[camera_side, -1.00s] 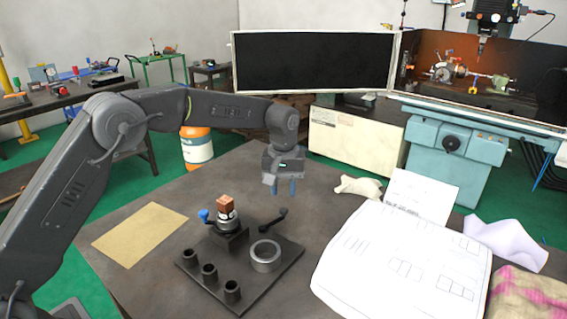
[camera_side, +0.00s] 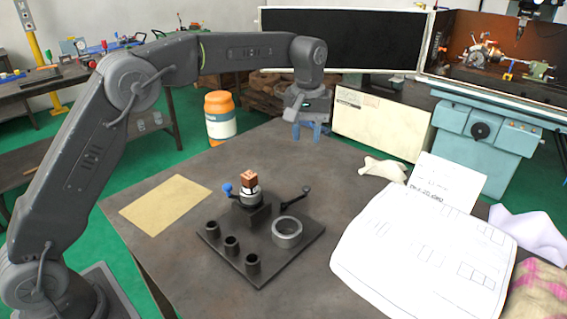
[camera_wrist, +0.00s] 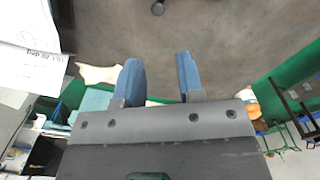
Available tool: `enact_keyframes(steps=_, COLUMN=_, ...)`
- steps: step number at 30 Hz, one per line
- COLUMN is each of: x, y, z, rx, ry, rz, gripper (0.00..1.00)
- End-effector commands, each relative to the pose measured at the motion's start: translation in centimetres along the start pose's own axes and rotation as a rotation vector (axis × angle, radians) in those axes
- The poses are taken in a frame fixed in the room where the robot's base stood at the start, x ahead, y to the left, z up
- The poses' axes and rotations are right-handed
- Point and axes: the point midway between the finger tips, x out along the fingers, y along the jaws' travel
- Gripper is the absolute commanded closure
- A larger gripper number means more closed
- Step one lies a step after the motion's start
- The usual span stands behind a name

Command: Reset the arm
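My gripper (camera_side: 308,131) hangs above the far part of the table, behind the chuck fixture, with its fingers pointing down. In the wrist view its two blue fingers (camera_wrist: 160,80) stand apart with nothing between them. The chuck (camera_side: 250,196) sits on a dark base plate (camera_side: 281,263) and holds a copper-brown block (camera_side: 249,178) upright. A lever with a blue knob (camera_side: 227,188) is at the chuck's left and a black-knobbed lever (camera_side: 305,190) at its right. The plate also carries a grey ring (camera_side: 287,232) and three dark cups (camera_side: 232,245).
A tan sheet (camera_side: 165,205) lies left of the plate. White papers (camera_side: 420,250), a pale cloth (camera_side: 383,169) and a pink-patterned cloth (camera_side: 540,285) lie to the right. An orange-topped container (camera_side: 220,118) stands beyond the table. The table around my gripper is bare.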

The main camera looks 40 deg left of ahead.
Motion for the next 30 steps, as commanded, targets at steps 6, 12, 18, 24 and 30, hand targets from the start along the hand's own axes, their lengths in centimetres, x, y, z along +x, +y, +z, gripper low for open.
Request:
enact_keyframes(steps=6, x=-5.2, y=-3.9, z=4.0, rx=0.102, ry=0.080, rz=0.051, gripper=0.65)
enact_keyframes(steps=12, x=-8.2, y=-8.7, z=9.5, rx=0.219, ry=0.173, rz=0.093, gripper=0.65)
enact_keyframes(steps=18, x=-8.6, y=-13.6, z=15.6, rx=0.336, ry=0.272, rz=0.121, gripper=0.65)
enact_keyframes(steps=24, x=-6.4, y=-18.0, z=21.5, rx=0.447, ry=0.373, rz=0.134, gripper=0.65)
enact_keyframes(steps=30, x=-3.6, y=-20.6, z=25.2, rx=0.524, ry=0.444, rz=0.134, gripper=0.65)
